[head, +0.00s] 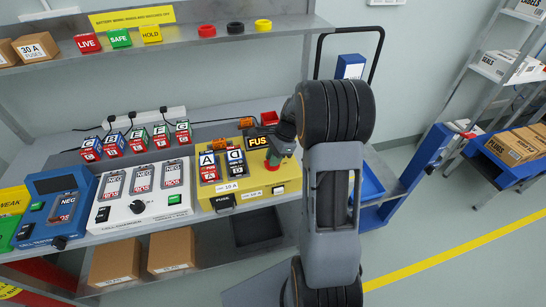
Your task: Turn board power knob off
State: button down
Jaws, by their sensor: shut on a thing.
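The yellow board (233,199) lies on the bench in front of my arm. It carries two labelled modules, one marked A (209,168) and one beside it (236,163). A red knob (273,162) shows at the board's right side, partly hidden by my gripper. My gripper (276,153) reaches down from the right and is shut on the red knob. The fingertips are small and mostly covered by the wrist. I cannot tell which way the knob points.
A white panel (143,226) with a black knob and a blue tester (38,221) stand left of the board. Several labelled battery-like blocks stand behind. A shelf (170,51) runs above the bench. A blue cart (398,204) is at the right, with open floor beyond.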

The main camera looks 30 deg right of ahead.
jog(key=n+g, duration=0.1)
jog(key=n, duration=0.1)
jog(key=n+p, duration=0.1)
jog(key=n, duration=0.1)
jog(key=shift+w+r+n+g, duration=0.1)
jog(key=shift+w+n+g, duration=0.05)
jog(key=shift+n+g, duration=0.2)
jog(key=n+g+h+p, duration=0.1)
jog(key=n, duration=0.2)
jog(key=shift+n, duration=0.35)
jog(key=n+g+h, duration=0.1)
jog(key=n, duration=0.3)
jog(key=shift+a, duration=0.1)
jog(key=shift+w+n+g+h+p, duration=0.15)
jog(key=shift+n+h, duration=0.25)
jog(key=shift+n, duration=0.5)
jog(key=shift+s+n+g+h+p, duration=0.15)
jog(key=shift+n+h, duration=0.25)
jog(key=shift+n, duration=0.5)
jog(key=shift+w+n, duration=0.1)
jog(key=shift+n, duration=0.2)
jog(key=c, duration=1.1)
grip_release()
jog(key=shift+o, duration=0.2)
jog(key=a+v, duration=0.1)
jog(key=v, duration=1.2)
jog(key=shift+w+d+r, duration=0.3)
jog(key=shift+w+d, duration=0.05)
jog(key=shift+d, duration=0.05)
